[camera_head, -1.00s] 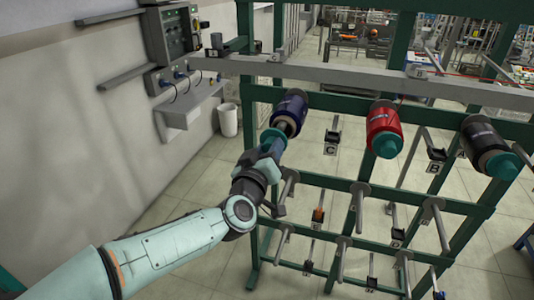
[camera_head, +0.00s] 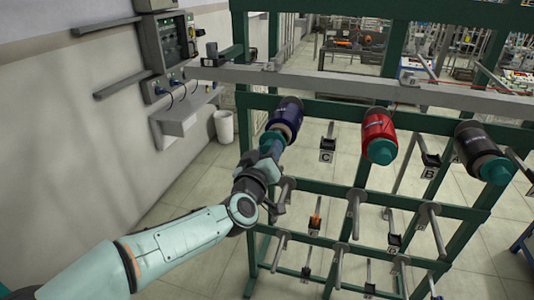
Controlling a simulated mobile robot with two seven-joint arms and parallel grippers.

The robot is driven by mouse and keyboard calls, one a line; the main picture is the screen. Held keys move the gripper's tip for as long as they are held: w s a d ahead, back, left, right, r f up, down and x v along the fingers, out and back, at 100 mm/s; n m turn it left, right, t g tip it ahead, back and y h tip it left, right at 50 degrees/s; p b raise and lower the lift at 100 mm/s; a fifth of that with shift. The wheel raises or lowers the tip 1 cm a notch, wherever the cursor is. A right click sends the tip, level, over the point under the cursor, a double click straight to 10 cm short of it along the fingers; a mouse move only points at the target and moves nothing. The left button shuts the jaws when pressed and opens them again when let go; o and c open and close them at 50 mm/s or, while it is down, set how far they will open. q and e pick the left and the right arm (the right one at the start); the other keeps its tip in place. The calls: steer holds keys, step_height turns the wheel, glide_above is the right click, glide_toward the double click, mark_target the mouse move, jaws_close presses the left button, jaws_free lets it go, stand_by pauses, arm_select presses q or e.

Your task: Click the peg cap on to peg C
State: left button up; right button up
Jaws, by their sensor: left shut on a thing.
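A dark purple bobbin (camera_head: 286,112) sits on the upper left of the green rack, its tan core end facing me. My left gripper (camera_head: 269,152) is at that near end, shut on a teal peg cap (camera_head: 272,138). The cap is at the bobbin's end; I cannot tell whether it is seated on the peg, as the gripper and bobbin hide the peg tip. The label C (camera_head: 326,157) hangs just right of this bobbin. My right gripper is not in view.
A red bobbin (camera_head: 379,132) and a black bobbin (camera_head: 477,142) sit further right, each with a teal cap at its near end. Bare pegs (camera_head: 352,212) stick out on the lower rows. A grey rail (camera_head: 350,84) runs above, and a wall control box (camera_head: 168,45) stands left.

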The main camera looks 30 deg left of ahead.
arm_select(q)
steer(key=shift+x, duration=1.4)
steer(key=shift+w+a+p, duration=0.1)
steer(key=shift+w+p, duration=0.25)
steer(key=shift+w, duration=0.1)
steer(key=o, duration=1.2)
steer(key=shift+o, duration=0.2)
steer(key=b+v, duration=0.1)
steer(key=v, duration=1.2)
steer(key=shift+s, duration=0.25)
